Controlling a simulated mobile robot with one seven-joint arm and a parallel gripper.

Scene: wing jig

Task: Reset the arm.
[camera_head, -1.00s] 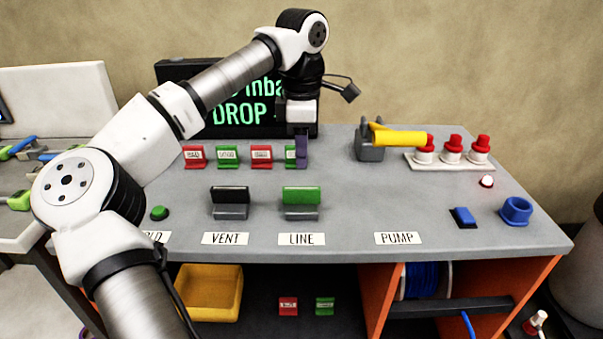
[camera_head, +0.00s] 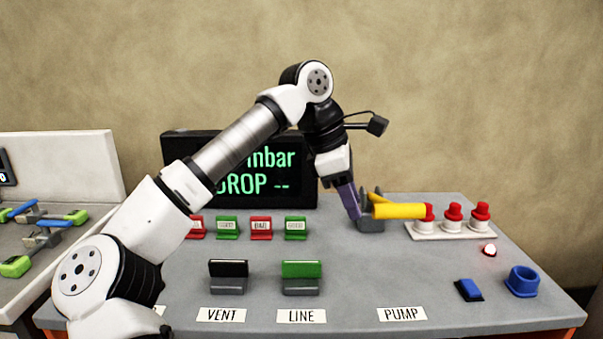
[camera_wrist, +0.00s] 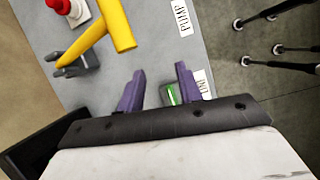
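My gripper (camera_head: 352,208) has purple fingers and hangs from my arm over the back of the grey workbench, tilted. In the head view it overlaps the grey bracket that bears the yellow handle (camera_head: 398,211). In the wrist view the two fingers of my gripper (camera_wrist: 158,88) stand apart with nothing between their tips. The yellow handle (camera_wrist: 120,32) shows there beyond the fingers, apart from them. A green part (camera_wrist: 171,95) on the bench shows near the right finger.
A dark display (camera_head: 290,165) with green text stands behind my arm, partly hidden. Red-capped valves (camera_head: 453,214), a blue ring (camera_head: 522,281) and a blue switch (camera_head: 469,289) are at the right. Black (camera_head: 228,270) and green (camera_head: 302,271) flaps stand in front. The bench (camera_head: 400,275) is clear mid-front.

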